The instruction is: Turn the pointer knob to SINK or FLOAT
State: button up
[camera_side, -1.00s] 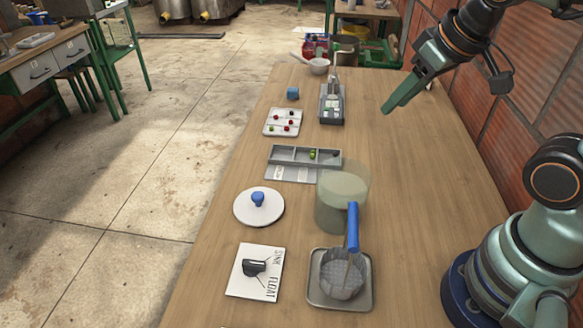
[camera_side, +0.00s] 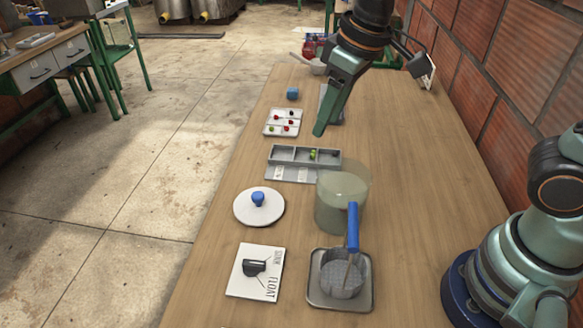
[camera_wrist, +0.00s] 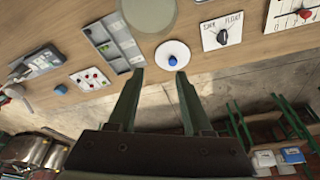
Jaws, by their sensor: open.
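The black pointer knob (camera_side: 254,267) sits on a white card (camera_side: 240,285) marked SINK and FLOAT, at the front left of the table in the side view. The knob also shows at the upper right of the wrist view (camera_wrist: 221,36); I cannot tell surely which word it points at. My gripper (camera_side: 320,134) is in the air over the far half of the table, well away from the knob. In the wrist view its two fingers (camera_wrist: 157,73) are apart with nothing between them.
A white disc with a blue knob (camera_side: 258,205), a divided grey tray (camera_side: 290,154), a translucent green container (camera_side: 335,208) and a mesh basket with a blue handle (camera_side: 342,275) in a metal tray stand along the table.

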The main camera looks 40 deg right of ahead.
jog(key=a+f+n+g, duration=0.2)
jog(key=a+f+n, duration=0.15)
jog(key=a, duration=0.65)
jog(key=n+g+h, duration=0.1)
jog(key=n, duration=0.1)
send_near(250, 262)
jog(key=shift+m, duration=0.25)
notch_tip(250, 262, down, 8)
jog(key=shift+f, duration=0.25)
grip_shut()
